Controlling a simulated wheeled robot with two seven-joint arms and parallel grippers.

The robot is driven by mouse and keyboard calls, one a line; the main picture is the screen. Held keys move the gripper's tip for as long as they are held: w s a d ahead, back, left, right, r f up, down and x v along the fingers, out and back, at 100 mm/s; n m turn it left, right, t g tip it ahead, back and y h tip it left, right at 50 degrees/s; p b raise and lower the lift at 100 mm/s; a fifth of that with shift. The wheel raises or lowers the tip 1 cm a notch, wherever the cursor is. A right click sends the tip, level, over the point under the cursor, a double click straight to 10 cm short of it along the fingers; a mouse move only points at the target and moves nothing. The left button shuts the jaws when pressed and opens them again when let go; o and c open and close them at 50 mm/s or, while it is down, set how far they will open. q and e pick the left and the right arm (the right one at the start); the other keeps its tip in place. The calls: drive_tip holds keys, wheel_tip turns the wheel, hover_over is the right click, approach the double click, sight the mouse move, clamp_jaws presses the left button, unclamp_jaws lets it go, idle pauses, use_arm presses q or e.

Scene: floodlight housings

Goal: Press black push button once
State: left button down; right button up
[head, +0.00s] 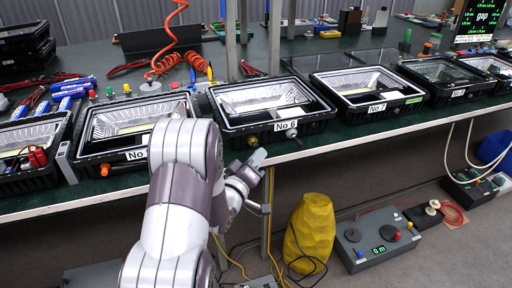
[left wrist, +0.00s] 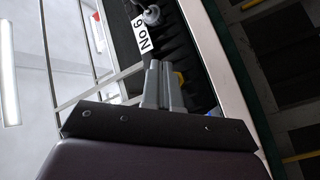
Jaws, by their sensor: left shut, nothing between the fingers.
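My left gripper (head: 258,160) is at the front edge of the bench, just below the floodlight housing marked No 6 (head: 225,128). Its fingers are together and empty. In the left wrist view, the shut fingers (left wrist: 161,66) point at the black ribbed side of that housing, beside a yellow part (left wrist: 180,78). I cannot tell whether they touch it. No part is clearly recognisable as the black push button. A round black knob (head: 352,234) sits on a grey box (head: 378,252) on the floor, but its type is unclear. My right gripper is not in view.
More floodlight housings stand in a row on the green bench, including one marked No 7 (head: 372,118). A yellow lumpy object (head: 310,232) stands on the floor beside the grey box. Another box (head: 468,188) lies farther right. Cables and bench posts are near my arm.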

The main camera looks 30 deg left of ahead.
use_arm(q)
drive_tip(key=s+d, duration=0.4)
drive_tip(key=shift+d, duration=0.25)
idle(0.5)
